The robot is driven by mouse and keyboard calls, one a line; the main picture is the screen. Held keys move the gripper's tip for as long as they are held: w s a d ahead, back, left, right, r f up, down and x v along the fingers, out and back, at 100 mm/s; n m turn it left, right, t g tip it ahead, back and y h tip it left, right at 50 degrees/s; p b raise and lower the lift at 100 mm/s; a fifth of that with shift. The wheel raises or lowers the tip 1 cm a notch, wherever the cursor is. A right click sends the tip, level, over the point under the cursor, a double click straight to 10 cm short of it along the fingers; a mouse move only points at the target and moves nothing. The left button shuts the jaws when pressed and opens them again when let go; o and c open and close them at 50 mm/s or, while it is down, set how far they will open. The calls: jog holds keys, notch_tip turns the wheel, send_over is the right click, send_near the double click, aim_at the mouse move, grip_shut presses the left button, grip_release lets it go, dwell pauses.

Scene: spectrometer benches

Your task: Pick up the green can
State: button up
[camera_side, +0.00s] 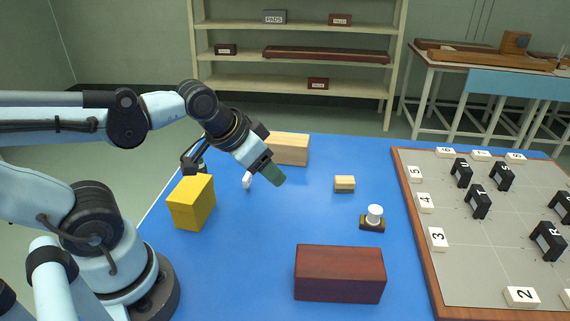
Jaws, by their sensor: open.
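My gripper (260,177) hangs from the bent arm over the back left part of the blue table, pointing down and to the right. A small white tip shows at its left side. A dark green piece (274,175) shows at its lower right end, tilted in line with the wrist. I cannot tell whether this is the green can or part of the gripper. No other green can is in view. The gap between the fingers is hard to see from here.
On the blue table (255,255) stand a yellow block (190,203), a pale wooden block (290,149), a small wooden block (344,184), a white knob on a dark base (373,218) and a dark red block (339,274). A grey board (470,262) with numbered tags lies right.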

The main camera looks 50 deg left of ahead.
aim_at(202, 160)
jog(key=w+a+f+m+g+y, duration=0.1)
jog(key=a+m+g+y, duration=0.1)
jog(key=a, duration=0.2)
jog(key=w+a+f+m+g+y, duration=0.1)
jog(key=a+m+g+y, duration=0.1)
jog(key=a, duration=0.3)
jog(key=a+f+m+g+y, duration=0.1)
jog(key=a+m+g+y, duration=0.1)
jog(key=a+m, duration=0.1)
jog(key=shift+w+a+f+g+y, duration=0.3)
jog(key=shift+w+a+y, duration=0.1)
jog(key=shift+a, duration=0.3)
jog(key=a+f+m+g+y, duration=0.1)
jog(key=a+g, duration=0.1)
jog(key=s+a+f+m+g+y, duration=0.1)
jog(key=a+g, duration=0.1)
jog(key=s+a+f+m+g+y, duration=0.1)
jog(key=a+f+g, duration=0.1)
jog(key=shift+a+y, duration=0.2)
jog(key=shift+y, duration=0.1)
jog(key=shift+s+a+f+m+g, duration=0.3)
jog(key=shift+s+f+m+g, duration=0.15)
jog(key=shift+g, duration=0.35)
jog(key=x, duration=0.7)
jog(key=shift+s+a, duration=0.1)
jog(key=shift+s, duration=0.1)
jog(key=shift+c, duration=0.3)
